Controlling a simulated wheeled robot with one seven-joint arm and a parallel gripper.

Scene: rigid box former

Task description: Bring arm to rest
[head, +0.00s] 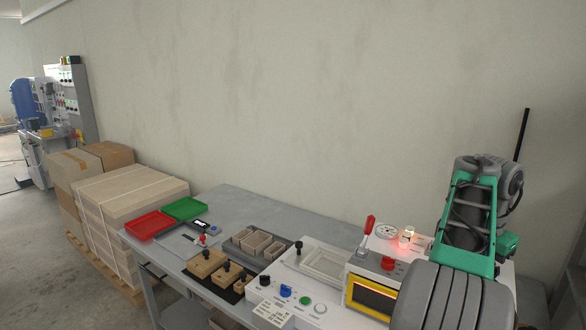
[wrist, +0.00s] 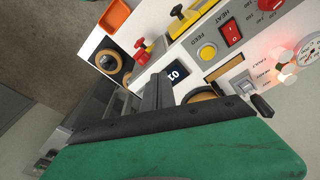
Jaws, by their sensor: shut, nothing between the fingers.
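My gripper (wrist: 158,92) shows in the wrist view, its dark fingers shut with nothing between them. They are over a machine's control panel; I cannot tell how far above it. The gripper's green body fills the bottom of that view. In the head view my arm (head: 465,225), green and grey, stands folded at the right, in front of the wall and over the right end of the bench. My gripper cannot be made out in the head view.
The grey bench (head: 240,200) holds a red tray (head: 149,225), a green tray (head: 184,208), wooden blocks (head: 205,263) and a white machine with a red-knobbed lever (head: 369,224). The wrist view shows a red switch (wrist: 231,33) and yellow button (wrist: 207,51). Cartons (head: 130,195) stand left.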

